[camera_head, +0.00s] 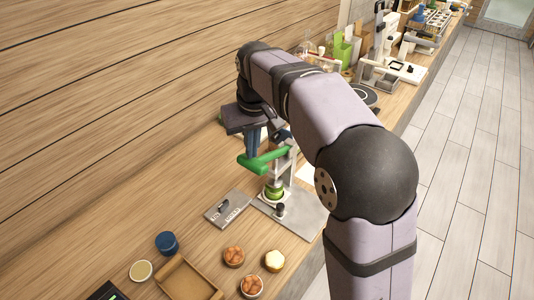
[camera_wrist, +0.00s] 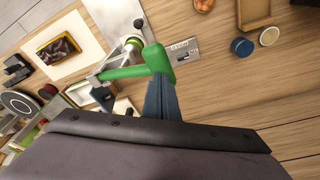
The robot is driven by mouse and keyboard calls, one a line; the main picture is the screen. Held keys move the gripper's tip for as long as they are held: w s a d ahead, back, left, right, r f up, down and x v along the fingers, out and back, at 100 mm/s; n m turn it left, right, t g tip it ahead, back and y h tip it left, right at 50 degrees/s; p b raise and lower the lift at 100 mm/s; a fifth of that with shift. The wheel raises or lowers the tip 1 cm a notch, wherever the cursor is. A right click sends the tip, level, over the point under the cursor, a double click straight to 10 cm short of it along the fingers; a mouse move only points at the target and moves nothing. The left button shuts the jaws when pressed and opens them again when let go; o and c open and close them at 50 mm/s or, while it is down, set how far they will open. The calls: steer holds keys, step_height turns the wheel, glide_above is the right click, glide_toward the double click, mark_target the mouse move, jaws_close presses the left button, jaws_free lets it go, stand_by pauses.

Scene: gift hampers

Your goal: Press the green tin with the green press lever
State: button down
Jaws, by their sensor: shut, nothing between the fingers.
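The green press lever (camera_head: 265,160) slants across the press in the head view. It also shows in the wrist view (camera_wrist: 140,66), its thick end right at my fingertips. My gripper (camera_head: 254,150) is shut and empty, its blue fingers (camera_wrist: 161,82) pointing down at the lever handle. The fingers look to be at or against the handle; exact contact is hard to tell. The green tin (camera_head: 273,191) sits upright on the press's grey base plate (camera_head: 303,211), below the lever.
A small metal plate (camera_head: 228,208) lies left of the press. A blue pot (camera_head: 166,243), a cream pot (camera_head: 141,271), a wooden tray (camera_head: 206,287) and small filled cups (camera_head: 234,256) stand at the front. Other stations crowd the bench behind. Bare wood lies to the left.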

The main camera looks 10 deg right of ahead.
mark_target(252, 161)
steer(key=shift+f, duration=0.15)
stand_by(0.3)
steer(key=shift+f+b, duration=0.9)
steer(key=shift+f, duration=0.35)
steer(key=shift+f+b, duration=0.85)
steer(key=shift+f, duration=0.3)
